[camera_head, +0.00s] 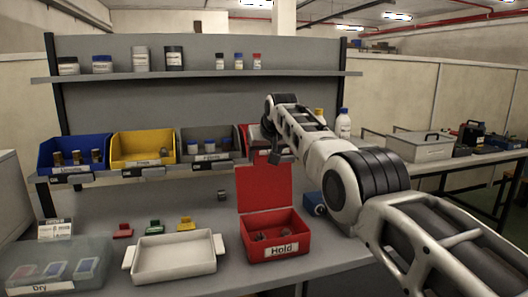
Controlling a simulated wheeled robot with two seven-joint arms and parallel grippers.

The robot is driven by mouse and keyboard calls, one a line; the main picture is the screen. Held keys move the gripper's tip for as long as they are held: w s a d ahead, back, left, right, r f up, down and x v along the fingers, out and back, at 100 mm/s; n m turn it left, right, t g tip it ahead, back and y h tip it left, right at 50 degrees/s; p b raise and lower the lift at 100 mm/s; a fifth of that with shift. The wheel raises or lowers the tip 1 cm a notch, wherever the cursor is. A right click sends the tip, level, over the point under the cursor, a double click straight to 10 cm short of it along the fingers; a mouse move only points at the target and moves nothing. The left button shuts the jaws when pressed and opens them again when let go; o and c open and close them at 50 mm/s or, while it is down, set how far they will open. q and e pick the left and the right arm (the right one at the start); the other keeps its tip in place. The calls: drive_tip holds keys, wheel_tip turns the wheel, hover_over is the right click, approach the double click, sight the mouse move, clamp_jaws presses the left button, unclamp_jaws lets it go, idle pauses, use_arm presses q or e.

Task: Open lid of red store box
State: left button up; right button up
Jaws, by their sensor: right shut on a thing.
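The red store box (275,246) stands on the bench at the centre, with a "Hold" label on its front. Its lid (264,192) stands upright at the back, so the box is open and small dark items show inside. My right gripper (275,160) comes down from above to the top edge of the lid and is shut on it. The fingertips are small and partly hidden in this view. My left gripper is not in view.
A white tray (174,275) and a clear "Dry" box (50,285) stand left of the red box. Small red, green and yellow pieces lie behind the tray. Blue (58,147), yellow (142,160) and grey bins hang above. Bottles stand on the upper shelf (200,75).

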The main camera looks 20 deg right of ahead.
drive_tip(key=o, duration=1.4)
drive_tip(key=shift+r, duration=0.6)
drive_tip(key=shift+f, duration=0.15)
drive_tip(key=shift+f+b, duration=0.1)
drive_tip(key=shift+b, duration=0.2)
drive_tip(key=b, duration=0.2)
drive_tip(key=shift+s+b, duration=0.3)
drive_tip(key=shift+s, duration=0.05)
use_arm(q)
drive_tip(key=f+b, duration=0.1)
drive_tip(key=b, duration=0.1)
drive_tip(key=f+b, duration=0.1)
drive_tip(key=b, duration=0.1)
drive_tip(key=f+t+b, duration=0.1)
drive_tip(key=b, duration=0.2)
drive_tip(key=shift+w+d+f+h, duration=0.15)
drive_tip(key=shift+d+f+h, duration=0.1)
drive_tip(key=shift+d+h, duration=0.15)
use_arm(e)
drive_tip(key=d+v, duration=0.1)
drive_tip(key=v, duration=1.4)
drive_tip(key=shift+a+r, duration=0.45)
